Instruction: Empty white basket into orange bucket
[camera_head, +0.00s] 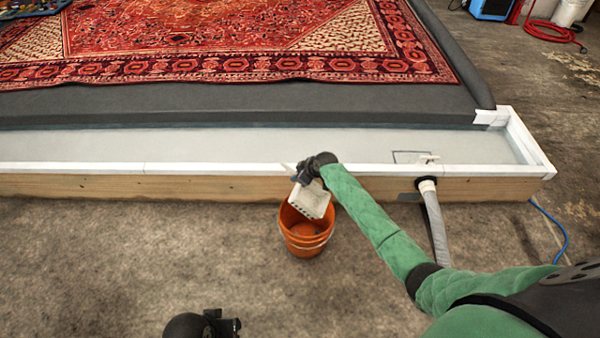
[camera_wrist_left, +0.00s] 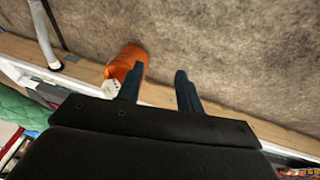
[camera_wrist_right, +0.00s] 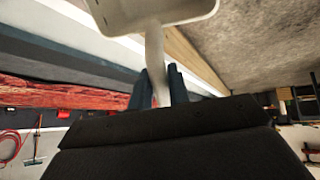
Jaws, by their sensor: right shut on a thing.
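The orange bucket (camera_head: 305,243) stands on the concrete floor against the wooden side of the wash pit. The white basket (camera_head: 311,203) is tilted steeply over the bucket's mouth, its lower end at or inside the rim. My right gripper (camera_head: 299,174) is shut on the basket's handle; the handle runs between its fingers in the right wrist view (camera_wrist_right: 158,88). What is in the basket or at the bottom of the bucket is not clear. My left gripper (camera_wrist_left: 160,88) is open and empty; in its wrist view the bucket (camera_wrist_left: 126,62) and the basket (camera_wrist_left: 109,88) lie beyond its fingers.
The pit's white-topped wooden rim (camera_head: 100,168) runs behind the bucket. A red patterned rug (camera_head: 230,45) lies on the grey platform beyond. A grey hose (camera_head: 435,215) comes out of the rim right of the bucket. The floor (camera_head: 120,260) left of the bucket is clear.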

